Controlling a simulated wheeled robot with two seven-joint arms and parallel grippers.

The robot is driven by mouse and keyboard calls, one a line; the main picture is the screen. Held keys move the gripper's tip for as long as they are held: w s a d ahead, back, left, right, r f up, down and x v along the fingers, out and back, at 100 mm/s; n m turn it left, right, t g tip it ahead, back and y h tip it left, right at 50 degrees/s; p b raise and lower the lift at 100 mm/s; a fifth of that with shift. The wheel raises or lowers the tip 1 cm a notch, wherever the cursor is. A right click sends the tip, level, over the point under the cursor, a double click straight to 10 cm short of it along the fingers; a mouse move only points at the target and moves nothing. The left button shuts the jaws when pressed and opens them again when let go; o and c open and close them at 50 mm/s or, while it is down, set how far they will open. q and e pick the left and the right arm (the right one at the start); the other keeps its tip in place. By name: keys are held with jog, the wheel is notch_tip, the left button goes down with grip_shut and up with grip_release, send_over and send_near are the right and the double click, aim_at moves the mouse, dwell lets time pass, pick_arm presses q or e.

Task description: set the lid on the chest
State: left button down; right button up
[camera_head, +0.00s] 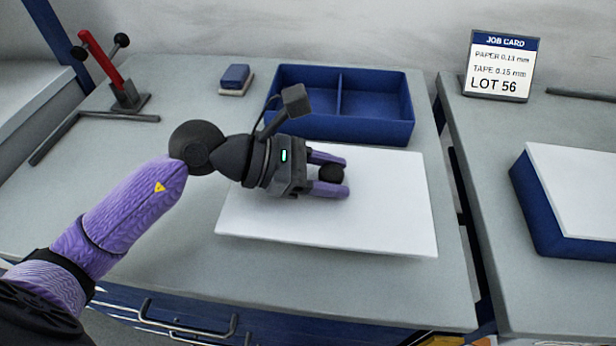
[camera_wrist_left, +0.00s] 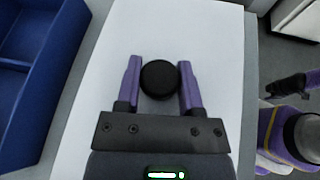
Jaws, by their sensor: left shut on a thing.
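The lid is a flat white panel (camera_head: 390,210) with a round black knob (camera_head: 331,174). It lies level in front of the chest, its far edge close to the chest's near wall. I cannot tell whether it touches the table. The chest (camera_head: 378,129) is an open blue box with a divider and two empty compartments, at the back of the table. My left gripper (camera_head: 331,174) is shut on the knob, a finger on either side. In the left wrist view the knob (camera_wrist_left: 159,79) sits between the fingers, and the chest (camera_wrist_left: 50,85) is at left. My right gripper is not seen.
A red-handled tool (camera_head: 100,62) on a dark stand and a small blue block (camera_head: 235,77) are at the back left. On the right table stand a job card (camera_head: 500,68) and a blue box with a white top (camera_head: 540,210). A gap separates the tables.

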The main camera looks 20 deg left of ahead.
pick_arm(q)
notch_tip(320, 180, down, 5)
jog(key=shift+r+b, duration=0.1)
jog(key=shift+b, duration=0.75)
jog(key=shift+f, duration=0.3)
jog(key=shift+r, duration=0.15)
jog(key=c, duration=0.5)
grip_release()
jog(key=shift+c, duration=0.2)
jog(key=shift+o, duration=1.5)
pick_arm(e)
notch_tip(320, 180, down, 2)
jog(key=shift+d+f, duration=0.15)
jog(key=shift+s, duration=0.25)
